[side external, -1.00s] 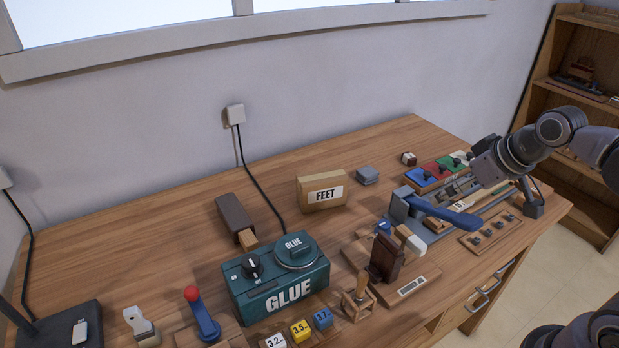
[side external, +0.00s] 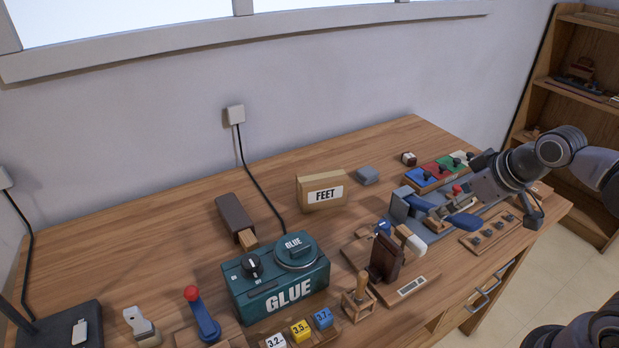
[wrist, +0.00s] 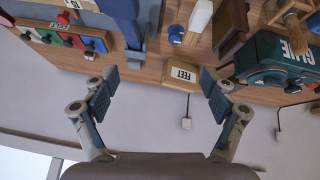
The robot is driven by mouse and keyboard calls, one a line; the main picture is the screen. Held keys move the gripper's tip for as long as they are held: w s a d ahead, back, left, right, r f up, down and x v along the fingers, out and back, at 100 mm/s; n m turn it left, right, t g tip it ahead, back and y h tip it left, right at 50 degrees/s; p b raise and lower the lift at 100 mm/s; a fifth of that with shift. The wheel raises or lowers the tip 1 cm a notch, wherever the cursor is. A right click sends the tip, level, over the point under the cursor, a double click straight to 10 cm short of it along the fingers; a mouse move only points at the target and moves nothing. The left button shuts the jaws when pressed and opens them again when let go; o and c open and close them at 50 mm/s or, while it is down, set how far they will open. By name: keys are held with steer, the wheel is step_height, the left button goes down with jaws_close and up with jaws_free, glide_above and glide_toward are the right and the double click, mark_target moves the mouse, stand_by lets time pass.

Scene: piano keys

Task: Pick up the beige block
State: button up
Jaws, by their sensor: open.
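A cream-beige block (side external: 411,239) lies tilted beside a blue knob on a wooden stand near the dark brown piece; in the wrist view this pale block (wrist: 200,17) shows at the top. I cannot tell for certain which one is the beige block. My gripper (wrist: 160,95) is open and empty, with its fingers spread wide. In the side view it hovers over the right end of the desk, apart from both.
A blue-handled grey tool (side external: 430,209) and coloured switches (side external: 440,171) lie near my gripper. A grey block (side external: 368,174) sits right of the FEET box. The teal GLUE box (side external: 277,280) stands at front left. The desk's back left is clear.

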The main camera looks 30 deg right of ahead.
steer(key=w+d+n+g+h, duration=0.1)
steer(key=w+d+n, duration=0.15)
steer(key=d, duration=0.35)
steer(key=w+d+n+g+h, duration=0.1)
steer(key=d+n, duration=0.2)
steer(key=d, duration=0.3)
steer(key=n+g+h, duration=0.2)
steer(key=n+g, duration=0.3)
steer(key=n, duration=0.6)
glide_toward(530, 199)
steer(key=x, duration=0.3)
steer(key=shift+s+d+f, duration=0.15)
steer(key=shift+d, duration=0.35)
steer(key=shift+a+x, duration=0.15)
steer(key=shift+x, duration=1.45)
steer(key=shift+a+x, duration=0.15)
steer(key=shift+x, duration=1.5)
steer(key=shift+f, duration=0.15)
steer(key=c, duration=1.2)
